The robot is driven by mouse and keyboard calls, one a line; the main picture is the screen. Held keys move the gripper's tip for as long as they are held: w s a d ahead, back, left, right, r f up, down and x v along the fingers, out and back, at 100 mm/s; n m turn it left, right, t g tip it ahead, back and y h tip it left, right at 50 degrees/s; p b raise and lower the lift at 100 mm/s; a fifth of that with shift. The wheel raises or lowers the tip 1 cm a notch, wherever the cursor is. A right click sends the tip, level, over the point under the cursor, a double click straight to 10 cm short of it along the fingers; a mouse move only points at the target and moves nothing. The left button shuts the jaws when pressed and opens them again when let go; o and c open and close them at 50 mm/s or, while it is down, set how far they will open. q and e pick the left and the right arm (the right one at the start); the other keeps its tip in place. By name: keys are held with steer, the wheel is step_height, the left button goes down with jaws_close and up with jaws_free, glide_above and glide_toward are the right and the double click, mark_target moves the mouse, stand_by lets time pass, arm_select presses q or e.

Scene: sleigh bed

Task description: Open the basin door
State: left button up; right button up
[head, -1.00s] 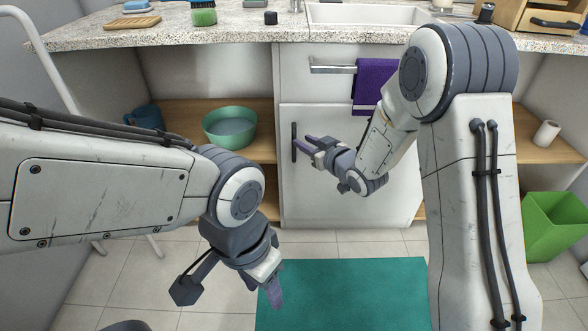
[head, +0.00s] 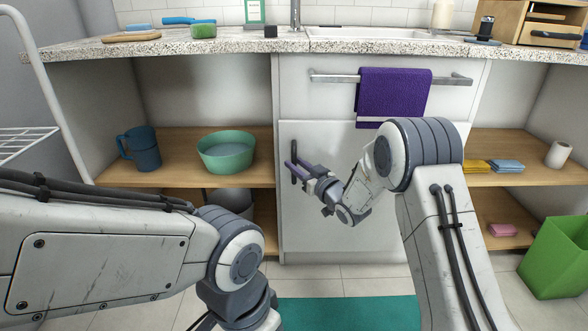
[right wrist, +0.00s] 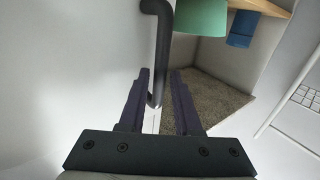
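The basin door (head: 345,225) is a white panel below the sink counter, and it looks shut in the head view. Its dark vertical handle (head: 294,150) is near the door's left edge. My right gripper (head: 290,165) is at the handle. In the right wrist view, the two fingers (right wrist: 158,85) are spread, with the lower end of the handle (right wrist: 162,50) between them. I see a gap on each side, so the fingers do not look clamped on it. My left gripper is below the head view's lower edge; only its wrist shows.
A purple towel (head: 393,95) hangs on a rail (head: 335,77) above the door. Left shelves hold a green basin (head: 226,152) and a blue jug (head: 143,148). A green bin (head: 557,258) stands at right. A teal mat (head: 350,312) lies on the floor before the door.

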steer(key=shift+x, duration=0.85)
jaws_close()
stand_by(0.8)
